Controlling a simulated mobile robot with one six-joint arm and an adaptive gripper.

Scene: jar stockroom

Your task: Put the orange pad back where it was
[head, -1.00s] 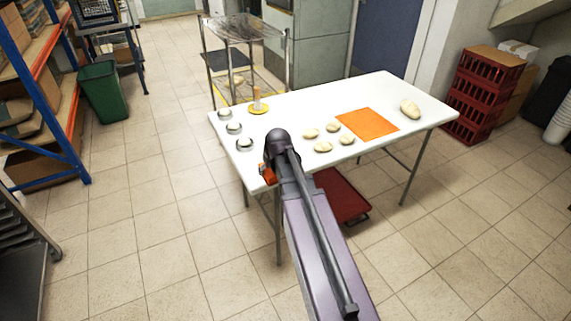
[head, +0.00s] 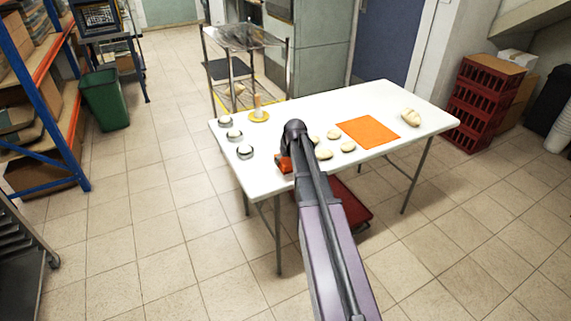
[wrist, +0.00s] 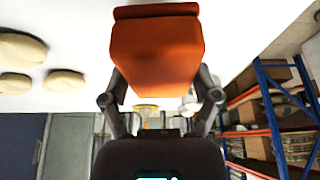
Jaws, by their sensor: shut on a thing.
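An orange-red pad (wrist: 158,55) is held between the fingers of my gripper (wrist: 160,88) and fills the upper middle of the wrist view. In the head view the pad (head: 284,164) shows to the left of my arm, near the front edge of the white table (head: 300,106). Whether it touches the table top cannot be told. My arm hides most of the gripper in the head view. A flat orange square (head: 368,132) lies on the right half of the table.
Several pale rounds (head: 333,134) lie left of the orange square, partly behind my arm. A larger pale loaf (head: 410,117) lies at the right. Three round silver-rimmed items (head: 234,134) line the left edge, near a yellow disc (head: 259,116) with an upright piece. The back middle is clear.

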